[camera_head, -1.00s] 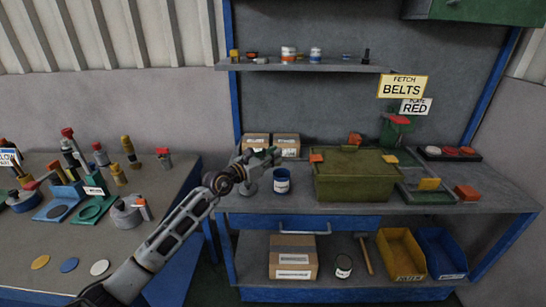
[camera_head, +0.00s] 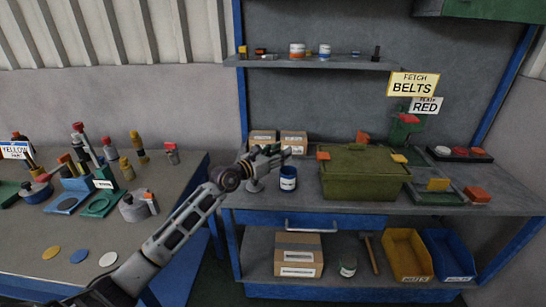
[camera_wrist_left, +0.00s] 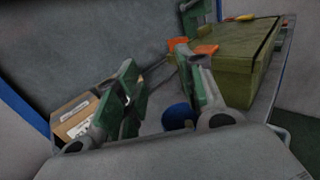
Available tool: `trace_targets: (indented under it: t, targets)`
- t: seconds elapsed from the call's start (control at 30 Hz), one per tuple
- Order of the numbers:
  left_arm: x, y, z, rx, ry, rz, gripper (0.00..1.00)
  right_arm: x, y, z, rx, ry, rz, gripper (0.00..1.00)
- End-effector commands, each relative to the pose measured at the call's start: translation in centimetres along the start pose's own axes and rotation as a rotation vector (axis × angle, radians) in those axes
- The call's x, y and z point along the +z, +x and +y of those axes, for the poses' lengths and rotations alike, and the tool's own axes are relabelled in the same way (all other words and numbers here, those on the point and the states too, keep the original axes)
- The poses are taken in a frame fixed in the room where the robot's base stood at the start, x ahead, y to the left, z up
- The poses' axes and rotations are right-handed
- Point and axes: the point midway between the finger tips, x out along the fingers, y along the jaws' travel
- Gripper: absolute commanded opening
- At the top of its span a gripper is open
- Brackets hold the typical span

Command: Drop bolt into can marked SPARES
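A blue can (camera_head: 288,184) with a white label stands on the bench left of the green box. Its lettering is too small to read. Another can (camera_head: 348,268) with a pale label stands on the lower shelf, also unreadable. My left gripper (camera_head: 283,153) is just above and left of the blue can in the head view. In the left wrist view its green-padded fingers (camera_wrist_left: 155,62) are apart, with nothing seen held between them. The blue can (camera_wrist_left: 177,116) shows partly behind the right finger there. I cannot make out a bolt. My right gripper is out of view.
A green lidded box (camera_head: 362,185) stands right of the blue can, and cardboard boxes (camera_head: 293,141) stand behind it. A tray (camera_head: 436,197) lies farther right. Yellow (camera_head: 407,258) and blue (camera_head: 447,256) bins are below. The left table (camera_head: 140,235) carries several fixtures and discs.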

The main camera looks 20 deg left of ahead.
Motion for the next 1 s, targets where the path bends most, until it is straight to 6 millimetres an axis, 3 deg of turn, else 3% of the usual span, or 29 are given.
trace_targets:
  t: [0.27,1.0]
  targets:
    - [-0.1,-1.0,0.1,0.001,0.0,0.0,0.38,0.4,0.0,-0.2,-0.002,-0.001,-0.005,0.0]
    - [0.0,-6.9,0.0,0.001,0.0,0.0,0.38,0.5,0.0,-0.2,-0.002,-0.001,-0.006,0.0]
